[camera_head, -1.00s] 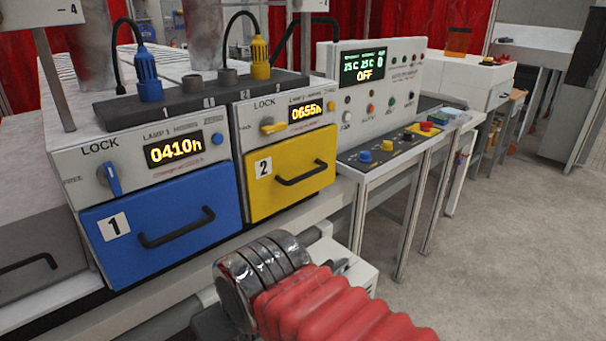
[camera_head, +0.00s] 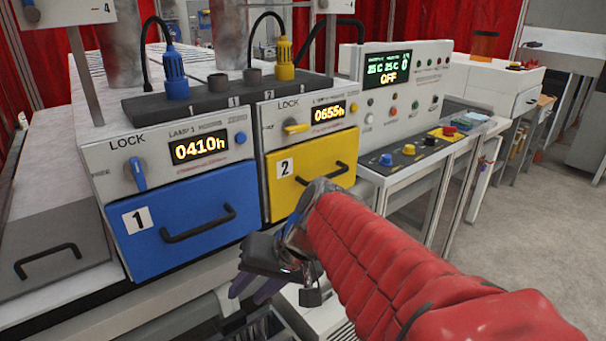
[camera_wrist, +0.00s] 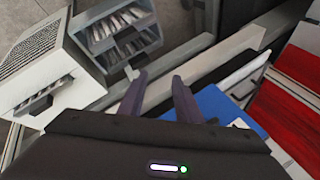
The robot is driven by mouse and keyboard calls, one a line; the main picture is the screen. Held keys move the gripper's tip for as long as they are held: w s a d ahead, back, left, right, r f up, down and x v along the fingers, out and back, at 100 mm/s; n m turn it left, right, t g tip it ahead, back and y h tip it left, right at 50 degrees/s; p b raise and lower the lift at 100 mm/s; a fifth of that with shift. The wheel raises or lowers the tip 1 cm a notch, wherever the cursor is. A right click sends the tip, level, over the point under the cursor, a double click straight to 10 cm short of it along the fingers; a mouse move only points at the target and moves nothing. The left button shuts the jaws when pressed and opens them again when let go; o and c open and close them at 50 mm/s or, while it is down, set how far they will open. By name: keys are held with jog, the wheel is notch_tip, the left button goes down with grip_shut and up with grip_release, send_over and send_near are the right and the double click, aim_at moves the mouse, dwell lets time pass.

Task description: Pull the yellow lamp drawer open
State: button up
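The yellow lamp drawer (camera_head: 289,198), marked 2, is shut in the white unit. Its black bar handle (camera_head: 322,175) is bare. The yellow knob (camera_head: 297,128) above it lies about horizontal, below the word LOCK. My gripper (camera_head: 256,289) is low in front of the unit, below and left of the yellow drawer, touching neither drawer nor handle. My wrist hides the drawer's lower right part. In the wrist view my gripper (camera_wrist: 158,88) has its two dark fingers apart with nothing held between them. The yellow drawer is not seen there.
The blue drawer (camera_head: 180,222), marked 1, is shut to the left, its blue knob (camera_head: 137,175) upright. A control panel (camera_head: 400,160) with buttons stands to the right. The wrist view shows a grey drawer cabinet (camera_wrist: 115,35) below. Open floor (camera_head: 540,235) lies at right.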

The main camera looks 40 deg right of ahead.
jog(key=w+d+r+m+t+y, duration=0.1)
jog(key=w+d+m+t, duration=0.1)
jog(key=w+d+m, duration=0.3)
jog(key=m+t+h, duration=0.5)
jog(key=m+t, duration=0.2)
jog(key=t, duration=0.1)
send_near(330, 177)
jog(key=f+v, duration=0.1)
jog(key=v, duration=0.2)
jog(key=shift+d+r, duration=0.3)
jog(key=shift+d, duration=0.1)
jog(key=shift+y, duration=0.4)
jog(key=x, duration=1.3)
jog(key=shift+w, duration=0.4)
jog(key=shift+c, duration=0.7)
grip_shut()
